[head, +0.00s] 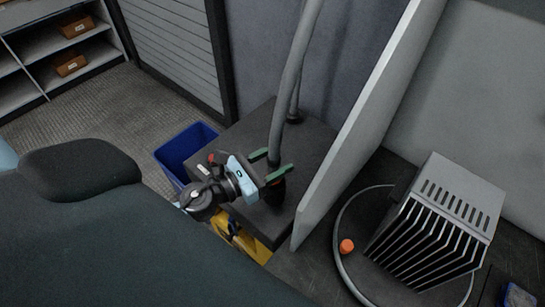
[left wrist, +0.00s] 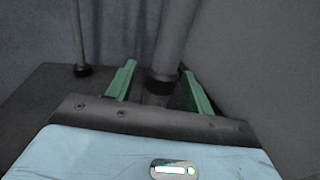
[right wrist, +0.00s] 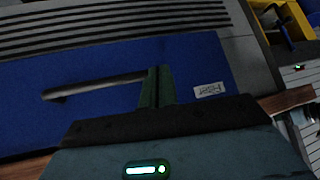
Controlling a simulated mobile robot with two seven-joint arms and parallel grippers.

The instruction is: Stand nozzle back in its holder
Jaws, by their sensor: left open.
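A thick grey hose (head: 289,88) comes down from the top of the head view to a dark nozzle end above a black box (head: 312,150). My left gripper (head: 269,166) has its green fingers apart, one on each side of the hose's lower end. In the left wrist view the dark collar (left wrist: 162,81) stands upright between the open fingers (left wrist: 157,88). A dark round part (head: 274,191), perhaps the holder, shows just below the fingers; the seating of the nozzle is hidden. My right gripper (right wrist: 157,86) looks shut in the right wrist view, in front of a blue panel.
A pale partition (head: 355,130) stands close to the right of the box. Beyond it are a finned grey unit (head: 440,220) and an orange cap (head: 347,246). A blue bin (head: 185,148) is left of the box. A dark bar (right wrist: 95,86) crosses the blue panel (right wrist: 60,125) beside my right fingers.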

